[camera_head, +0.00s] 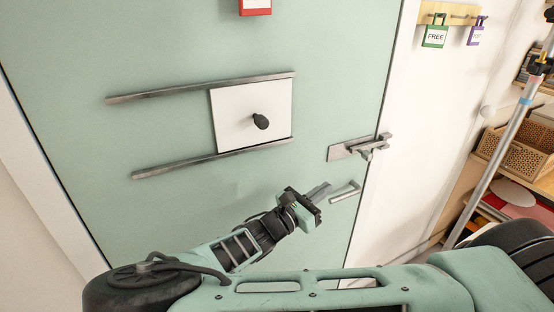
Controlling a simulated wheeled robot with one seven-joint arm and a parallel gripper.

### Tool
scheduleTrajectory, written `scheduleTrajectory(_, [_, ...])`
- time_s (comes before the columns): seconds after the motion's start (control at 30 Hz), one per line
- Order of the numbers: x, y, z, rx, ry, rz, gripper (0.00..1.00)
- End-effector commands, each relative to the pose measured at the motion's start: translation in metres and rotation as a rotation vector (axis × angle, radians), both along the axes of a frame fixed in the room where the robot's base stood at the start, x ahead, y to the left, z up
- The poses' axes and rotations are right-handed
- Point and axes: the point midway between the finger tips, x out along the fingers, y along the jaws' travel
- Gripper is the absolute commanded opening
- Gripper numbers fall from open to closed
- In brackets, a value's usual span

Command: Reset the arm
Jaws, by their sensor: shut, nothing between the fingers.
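My gripper (322,190) is at the end of my green and black arm, in front of the pale green door (180,40). Its fingers are shut and look empty. The arm reaches up from the lower middle of the view. The gripper tip points right, toward the silver door handle (346,192), with a small gap in the picture; whether they touch in depth I cannot tell. A metal latch (358,147) is above the handle at the door's right edge.
A white sliding panel (232,120) with a black knob (261,121) sits between two rails (190,88) on the door. Tags (436,37) hang from a wooden rack (450,14). A silver pole (500,150) and shelves with a basket (520,150) stand at right.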

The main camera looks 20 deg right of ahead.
Motion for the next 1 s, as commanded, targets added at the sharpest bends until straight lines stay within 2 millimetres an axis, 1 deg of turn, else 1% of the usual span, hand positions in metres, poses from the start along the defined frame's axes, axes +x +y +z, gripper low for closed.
scheduleTrajectory(0.17, [-0.002,-0.002,-0.002,0.015,0.000,-0.009,0.00])
scheduleTrajectory(0.27, [-0.014,-0.006,-0.011,0.088,0.000,-0.054,0.00])
scheduleTrajectory(0.37, [-0.037,-0.009,-0.029,0.229,-0.008,-0.139,0.00])
scheduleTrajectory(0.47, [-0.066,-0.002,-0.047,0.407,-0.024,-0.245,0.00])
scheduleTrajectory(0.5, [-0.078,0.004,-0.053,0.476,-0.033,-0.287,0.00])
scheduleTrajectory(0.57, [-0.093,0.015,-0.059,0.579,-0.049,-0.348,0.00])
scheduleTrajectory(0.6, [-0.103,0.024,-0.061,0.644,-0.060,-0.387,0.00])
scheduleTrajectory(0.67, [-0.117,0.038,-0.062,0.741,-0.081,-0.443,0.00])
scheduleTrajectory(0.73, [-0.131,0.057,-0.059,0.852,-0.106,-0.504,0.00])
scheduleTrajectory(0.87, [-0.152,0.093,-0.043,1.044,-0.159,-0.606,0.00])
scheduleTrajectory(0.9, [-0.157,0.104,-0.036,1.101,-0.178,-0.635,0.00])
scheduleTrajectory(0.97, [-0.165,0.119,-0.024,1.183,-0.208,-0.674,0.00])
scheduleTrajectory(1.0, [-0.169,0.129,-0.015,1.237,-0.227,-0.697,0.00])
